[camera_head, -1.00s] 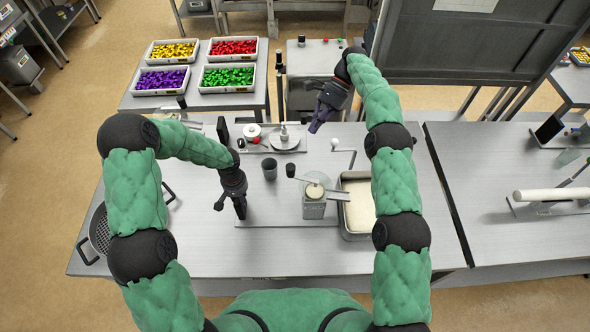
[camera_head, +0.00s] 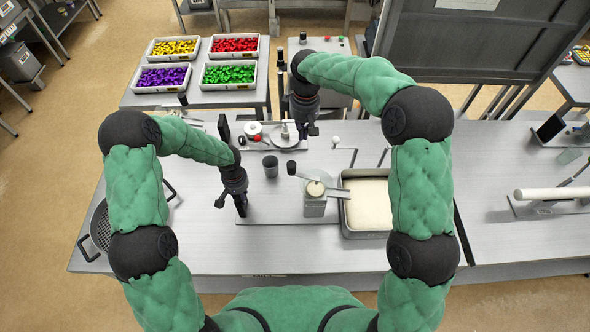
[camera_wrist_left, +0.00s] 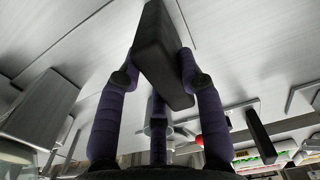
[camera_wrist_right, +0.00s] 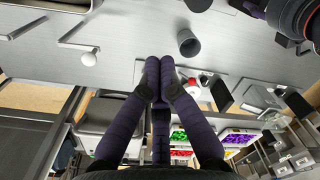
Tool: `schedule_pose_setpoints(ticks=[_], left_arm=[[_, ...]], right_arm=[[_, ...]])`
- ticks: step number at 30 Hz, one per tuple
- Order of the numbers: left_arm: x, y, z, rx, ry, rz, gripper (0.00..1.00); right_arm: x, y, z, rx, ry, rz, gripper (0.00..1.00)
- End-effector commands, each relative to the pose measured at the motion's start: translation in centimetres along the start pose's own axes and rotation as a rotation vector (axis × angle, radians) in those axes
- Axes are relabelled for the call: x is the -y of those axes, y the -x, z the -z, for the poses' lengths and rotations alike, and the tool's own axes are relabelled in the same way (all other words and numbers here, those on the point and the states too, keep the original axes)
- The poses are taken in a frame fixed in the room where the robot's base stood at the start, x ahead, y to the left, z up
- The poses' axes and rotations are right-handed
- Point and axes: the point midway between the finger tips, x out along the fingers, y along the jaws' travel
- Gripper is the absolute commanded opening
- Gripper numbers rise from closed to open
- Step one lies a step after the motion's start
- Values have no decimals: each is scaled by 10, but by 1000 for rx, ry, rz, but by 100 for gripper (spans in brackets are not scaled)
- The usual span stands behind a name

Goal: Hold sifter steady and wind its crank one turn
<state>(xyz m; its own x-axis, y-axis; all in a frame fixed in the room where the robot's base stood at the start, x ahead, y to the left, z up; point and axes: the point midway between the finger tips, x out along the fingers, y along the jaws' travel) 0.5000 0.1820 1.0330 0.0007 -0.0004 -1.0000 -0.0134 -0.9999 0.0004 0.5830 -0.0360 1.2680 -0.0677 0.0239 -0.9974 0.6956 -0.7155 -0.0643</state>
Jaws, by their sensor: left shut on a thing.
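The sifter (camera_head: 314,206) appears to be the small grey upright body with a pale round top and a sloping metal arm, on the middle of the bench. A black knob (camera_head: 291,168) stands at the upper left end of that arm. My left gripper (camera_head: 241,206) is left of the sifter, shut on a black upright handle (camera_wrist_left: 163,55). A thin plate runs from near this handle toward the sifter's foot. My right gripper (camera_head: 306,132) hangs behind the sifter, above the bench, apart from it. Its fingertips (camera_wrist_right: 160,65) meet with nothing visible between them.
A tray of pale flour (camera_head: 368,205) adjoins the sifter's right. A dark cup (camera_head: 270,166) and a bent rod with a white knob (camera_head: 335,140) stand behind it. A round strainer (camera_head: 100,228) lies at the left bench edge. The front of the bench is clear.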

Motion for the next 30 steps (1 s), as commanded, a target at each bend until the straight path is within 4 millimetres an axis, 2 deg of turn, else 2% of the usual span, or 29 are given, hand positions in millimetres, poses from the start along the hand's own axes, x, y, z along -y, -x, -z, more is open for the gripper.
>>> schedule_pose_setpoints(ticks=[4,11,30], left_arm=[[0,-1,-1,3,-2,0,0],[0,-1,-1,3,-1,0,0],[0,-1,-1,2,-1,0,0]], right_arm=[[8,3,-2,-21,152,-52,0],[9,-6,-2,-25,206,-69,0],[4,-78,0,-24,200,-67,0]])
